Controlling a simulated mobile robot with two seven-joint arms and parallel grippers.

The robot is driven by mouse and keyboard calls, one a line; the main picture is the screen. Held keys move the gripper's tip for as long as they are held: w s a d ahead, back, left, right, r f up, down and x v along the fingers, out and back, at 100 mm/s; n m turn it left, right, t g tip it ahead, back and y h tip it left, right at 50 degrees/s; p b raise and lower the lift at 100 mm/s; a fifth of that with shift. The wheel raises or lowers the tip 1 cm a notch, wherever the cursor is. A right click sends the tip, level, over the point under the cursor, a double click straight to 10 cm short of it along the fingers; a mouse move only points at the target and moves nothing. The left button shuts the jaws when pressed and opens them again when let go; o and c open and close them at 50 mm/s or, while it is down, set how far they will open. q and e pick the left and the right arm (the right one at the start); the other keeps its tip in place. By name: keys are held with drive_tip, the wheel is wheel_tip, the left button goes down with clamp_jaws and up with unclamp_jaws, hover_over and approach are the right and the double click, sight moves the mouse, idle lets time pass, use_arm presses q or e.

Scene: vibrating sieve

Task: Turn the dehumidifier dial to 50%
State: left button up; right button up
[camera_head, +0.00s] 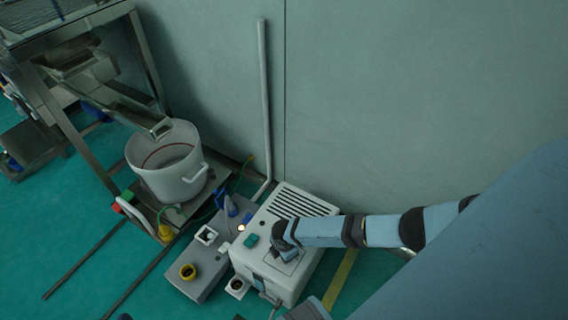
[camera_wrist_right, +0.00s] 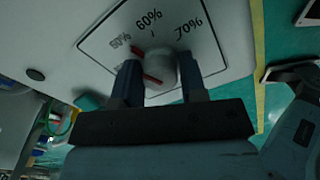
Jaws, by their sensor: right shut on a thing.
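The white dehumidifier (camera_head: 312,274) stands on the floor, with a slotted grille on its top. Its dial panel (camera_wrist_right: 183,20) shows the labels 50%, 60% and 70% in the right wrist view. My right gripper (camera_head: 284,250) is over the panel; in the wrist view its two fingers (camera_wrist_right: 158,80) are on either side of the pale round dial knob (camera_wrist_right: 162,67), shut on it. A red mark on the knob lies near the left finger, and another red mark sits just below the 50% label. Where the knob points exactly is unclear.
A grey control box (camera_head: 204,262) with a yellow-ringed button stands left of the dehumidifier. A white pot (camera_head: 172,178) is under the metal sieve frame (camera_head: 95,160). A wall (camera_head: 400,90) is close behind. Green floor is open at the lower left.

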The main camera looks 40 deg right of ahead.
idle(0.5)
drive_tip(key=o, duration=0.9)
use_arm(q)
drive_tip(key=shift+r, duration=0.15)
use_arm(e)
drive_tip(key=shift+r, duration=0.35)
wheel_tip(320, 180, up, 5)
drive_tip(key=p, duration=0.2)
drive_tip(key=shift+p, duration=0.35)
use_arm(q)
drive_tip(key=f, duration=0.1)
drive_tip(key=s+a+f+g+y+p, duration=0.1)
drive_tip(key=a+f+g+p, duration=0.1)
drive_tip(key=shift+s+a+y, duration=0.15)
drive_tip(key=shift+s+y, duration=0.15)
drive_tip(key=shift+s, duration=0.05)
use_arm(e)
wheel_tip(320, 180, up, 8)
drive_tip(key=shift+r, duration=0.1)
drive_tip(key=shift+a, duration=0.1)
